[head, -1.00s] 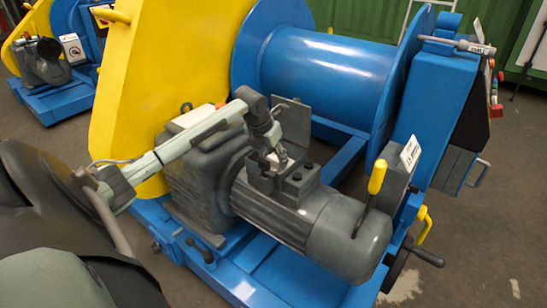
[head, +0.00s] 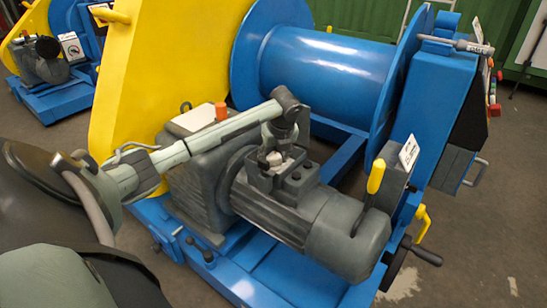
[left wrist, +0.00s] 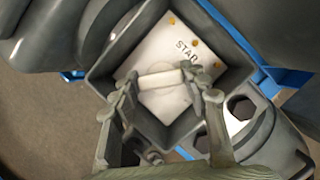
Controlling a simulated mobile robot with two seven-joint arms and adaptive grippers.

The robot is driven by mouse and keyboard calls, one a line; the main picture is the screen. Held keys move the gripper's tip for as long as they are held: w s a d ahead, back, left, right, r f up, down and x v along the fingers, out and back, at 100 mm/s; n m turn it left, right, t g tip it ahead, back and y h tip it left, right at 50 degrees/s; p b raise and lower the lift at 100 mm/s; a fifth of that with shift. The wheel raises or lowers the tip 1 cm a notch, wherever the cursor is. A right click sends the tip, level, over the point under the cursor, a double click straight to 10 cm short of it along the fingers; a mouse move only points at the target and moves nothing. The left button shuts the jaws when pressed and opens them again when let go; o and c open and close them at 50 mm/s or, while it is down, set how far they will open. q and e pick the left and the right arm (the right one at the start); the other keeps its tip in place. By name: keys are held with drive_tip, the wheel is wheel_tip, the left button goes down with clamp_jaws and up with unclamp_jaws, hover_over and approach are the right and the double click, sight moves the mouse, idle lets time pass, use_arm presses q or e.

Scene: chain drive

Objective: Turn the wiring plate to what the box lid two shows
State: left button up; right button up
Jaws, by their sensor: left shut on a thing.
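The wiring plate (left wrist: 150,48) is a pale plate inside a dark square terminal box in the left wrist view. It bears the word STAR and several brass-coloured dots. My left gripper (left wrist: 163,82) is shut on the raised pale bar of the plate, one finger at each end. In the head view my left gripper (head: 272,156) reaches down to the terminal box (head: 262,184) on top of the grey motor. The near part of the plate is partly hidden by the fingers. I cannot make out box lid two. My right gripper is not in view.
The motor (head: 305,215) sits on a blue frame, beside a yellow housing (head: 165,60) and a blue drum (head: 320,65). A yellow-handled lever (head: 376,177) and a crank wheel (head: 405,255) stand at the right. Open floor lies at the lower right.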

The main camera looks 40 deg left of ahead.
use_arm(q)
drive_tip(key=n+g, duration=0.1)
drive_tip(key=n, duration=0.2)
drive_tip(key=shift+w+n+y, duration=0.1)
drive_tip(key=shift+n+y, duration=0.2)
drive_tip(key=shift+n+g, duration=0.8)
drive_tip(key=shift+n, duration=0.9)
drive_tip(key=o, duration=1.2)
drive_tip(key=shift+c, duration=0.2)
drive_tip(key=shift+r, duration=0.1)
drive_tip(key=v, duration=0.7)
drive_tip(key=shift+d+r, duration=0.2)
drive_tip(key=shift+r, duration=0.2)
drive_tip(key=shift+w, duration=0.1)
